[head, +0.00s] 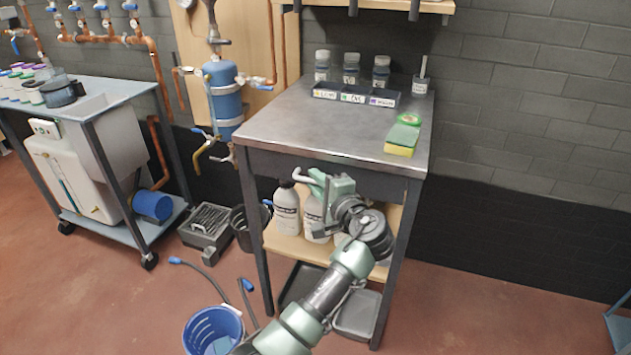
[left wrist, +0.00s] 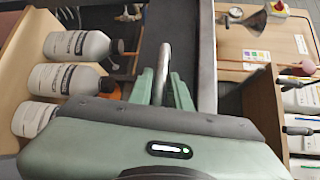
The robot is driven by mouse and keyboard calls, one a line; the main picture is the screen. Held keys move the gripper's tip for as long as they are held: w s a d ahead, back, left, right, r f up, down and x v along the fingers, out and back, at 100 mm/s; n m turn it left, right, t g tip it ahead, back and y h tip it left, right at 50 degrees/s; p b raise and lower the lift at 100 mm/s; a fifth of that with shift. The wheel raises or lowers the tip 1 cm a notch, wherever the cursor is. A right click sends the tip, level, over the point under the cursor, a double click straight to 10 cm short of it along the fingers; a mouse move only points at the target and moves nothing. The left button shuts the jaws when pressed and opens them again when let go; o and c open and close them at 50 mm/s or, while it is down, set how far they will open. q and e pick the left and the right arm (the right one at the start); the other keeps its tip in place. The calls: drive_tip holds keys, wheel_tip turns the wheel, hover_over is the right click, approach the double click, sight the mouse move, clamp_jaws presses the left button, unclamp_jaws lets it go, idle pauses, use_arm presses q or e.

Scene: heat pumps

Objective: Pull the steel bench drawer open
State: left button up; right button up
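The steel-topped bench (head: 325,115) stands in the middle of the head view. Its dark drawer front (head: 375,180) is just under the top and looks flush with the frame. A pale metal bar handle (head: 303,179) runs across the drawer front; it also shows in the left wrist view (left wrist: 163,65). My left gripper (head: 318,180) is at the handle, with its green fingers (left wrist: 161,88) on both sides of the bar, seemingly closed on it. The gripper hides part of the drawer front. My right gripper is not in view.
White bottles (head: 286,210) stand on the wooden shelf below the drawer. A blue bucket (head: 212,330) is on the floor at front left.

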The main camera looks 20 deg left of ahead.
use_arm(q)
clamp_jaws()
drive_tip(key=shift+a, duration=0.1)
idle(1.2)
